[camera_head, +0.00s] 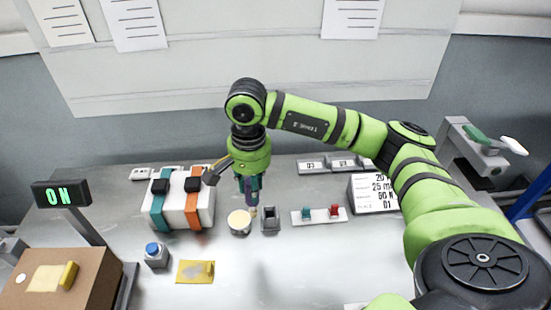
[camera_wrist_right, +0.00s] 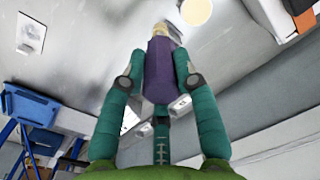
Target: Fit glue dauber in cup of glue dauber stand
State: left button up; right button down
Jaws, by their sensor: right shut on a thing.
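My right gripper (camera_head: 248,188) is shut on the glue dauber (camera_head: 251,198), which has a purple handle. In the wrist view, the teal fingers of my right gripper (camera_wrist_right: 160,82) press on both sides of the dauber's purple handle (camera_wrist_right: 160,66); its pale end points away from the palm. A small grey block with a dark opening (camera_head: 269,219), which looks like the glue dauber stand, stands on the table just right of the dauber. The dauber's lower end is near the stand and appears outside the opening; its exact gap is unclear. My left gripper is out of view.
A round cream-topped pot (camera_head: 239,221) stands close left of the dauber. A white stand with two watches (camera_head: 181,208) is farther left. A plate with teal and red parts (camera_head: 319,214) lies right. A blue-button box (camera_head: 156,254) and yellow card (camera_head: 196,271) are in front left.

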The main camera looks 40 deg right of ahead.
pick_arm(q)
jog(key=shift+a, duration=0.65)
pick_arm(e)
jog(key=w+d+f+m, duration=0.1)
jog(key=w+d+m, duration=0.2)
jog(key=d+m, duration=0.3)
jog(key=m, duration=0.2)
jog(key=shift+w+d+m, duration=0.2)
jog(key=shift+d+m, duration=0.1)
jog(key=shift+d, duration=0.05)
jog(key=shift+f, duration=0.1)
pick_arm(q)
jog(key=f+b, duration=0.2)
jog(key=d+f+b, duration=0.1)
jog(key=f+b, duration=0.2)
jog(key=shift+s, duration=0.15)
pick_arm(e)
notch_tip(320, 180, down, 6)
jog(key=shift+r, duration=0.1)
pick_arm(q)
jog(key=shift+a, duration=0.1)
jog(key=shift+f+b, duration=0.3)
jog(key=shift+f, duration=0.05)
pick_arm(e)
jog(key=shift+m, duration=0.3)
